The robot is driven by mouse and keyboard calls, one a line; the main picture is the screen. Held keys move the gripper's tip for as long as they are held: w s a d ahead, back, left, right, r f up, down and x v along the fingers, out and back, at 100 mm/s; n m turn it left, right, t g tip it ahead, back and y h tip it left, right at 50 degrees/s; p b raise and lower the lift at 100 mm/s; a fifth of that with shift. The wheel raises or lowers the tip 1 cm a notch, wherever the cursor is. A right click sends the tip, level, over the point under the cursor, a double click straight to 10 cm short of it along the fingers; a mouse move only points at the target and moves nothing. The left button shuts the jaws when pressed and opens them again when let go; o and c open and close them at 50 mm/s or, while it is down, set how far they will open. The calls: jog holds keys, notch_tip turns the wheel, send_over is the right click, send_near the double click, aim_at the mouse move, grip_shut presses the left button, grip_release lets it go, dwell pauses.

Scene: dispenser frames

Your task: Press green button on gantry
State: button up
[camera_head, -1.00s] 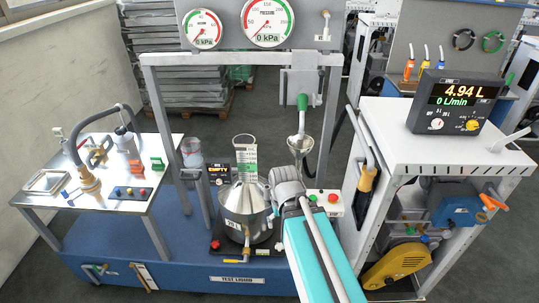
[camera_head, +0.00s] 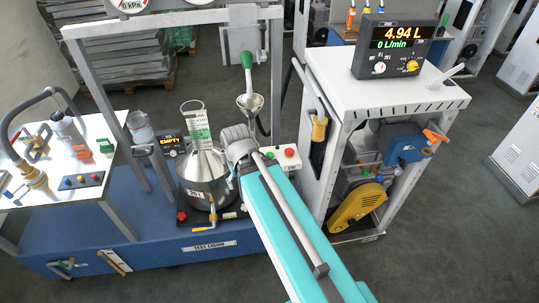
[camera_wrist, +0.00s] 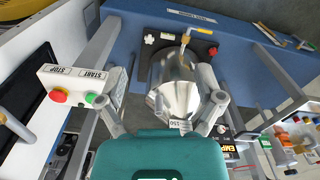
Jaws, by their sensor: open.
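The control box (camera_wrist: 78,85) is white and carries labels START and STOP. Its green button (camera_wrist: 91,98) lies beside the START label, with a red button (camera_wrist: 59,95) beside STOP. In the head view, the box (camera_head: 287,160) shows just right of my gripper (camera_head: 238,145); its red button is visible there. In the wrist view, my gripper (camera_wrist: 163,88) is open, its fingers spread with nothing between them at hand. The left finger is close to the green button in the picture, but I see no clear contact. The grey gantry (camera_head: 90,30) stands behind.
A steel vessel (camera_head: 205,180) stands left of my gripper, with a funnel (camera_head: 249,101) behind. A white-topped cabinet (camera_head: 330,70) stands to the right. A side table (camera_head: 85,165) with hose and fittings is at left. Grey floor at front right is clear.

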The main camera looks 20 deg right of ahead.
grip_shut()
dwell(1.4)
